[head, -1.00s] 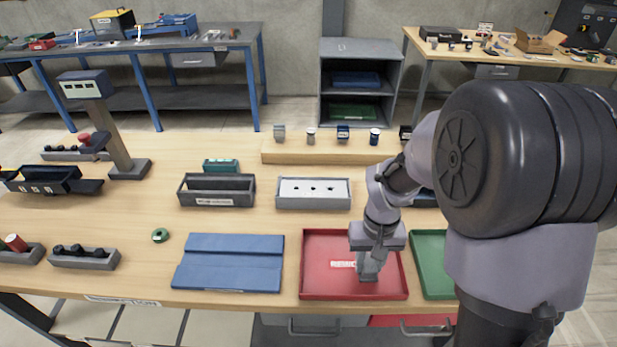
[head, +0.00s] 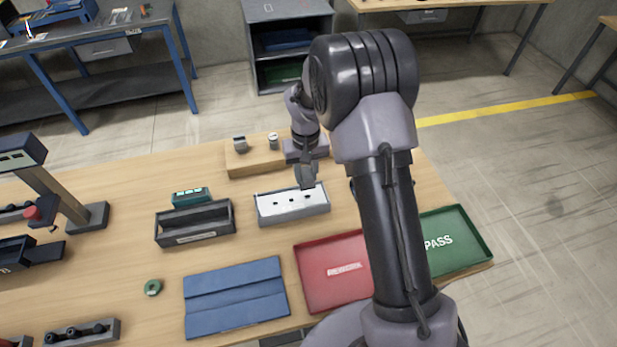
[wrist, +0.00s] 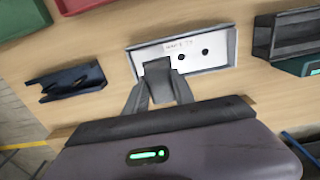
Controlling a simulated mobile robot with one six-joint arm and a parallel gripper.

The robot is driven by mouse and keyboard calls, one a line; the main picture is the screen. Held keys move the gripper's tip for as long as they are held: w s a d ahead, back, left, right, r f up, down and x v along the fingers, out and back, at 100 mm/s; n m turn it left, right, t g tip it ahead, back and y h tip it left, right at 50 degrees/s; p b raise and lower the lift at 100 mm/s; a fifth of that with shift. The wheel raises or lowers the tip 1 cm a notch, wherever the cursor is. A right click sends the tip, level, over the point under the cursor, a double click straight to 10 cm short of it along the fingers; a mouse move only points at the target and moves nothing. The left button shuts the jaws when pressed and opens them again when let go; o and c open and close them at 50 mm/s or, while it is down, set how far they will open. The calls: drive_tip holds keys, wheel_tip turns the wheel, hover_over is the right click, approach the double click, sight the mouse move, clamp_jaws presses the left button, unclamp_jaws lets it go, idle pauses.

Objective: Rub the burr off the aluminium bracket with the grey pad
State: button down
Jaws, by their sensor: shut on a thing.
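A wooden ledge (head: 240,165) stands behind the box.

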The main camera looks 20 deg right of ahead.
drive_tip(key=shift+s+d, duration=0.2)
drive_tip(key=shift+s, duration=0.15)
wheel_tip(320, 180, down, 4)
drive_tip(key=b, duration=0.3)
idle(0.7)
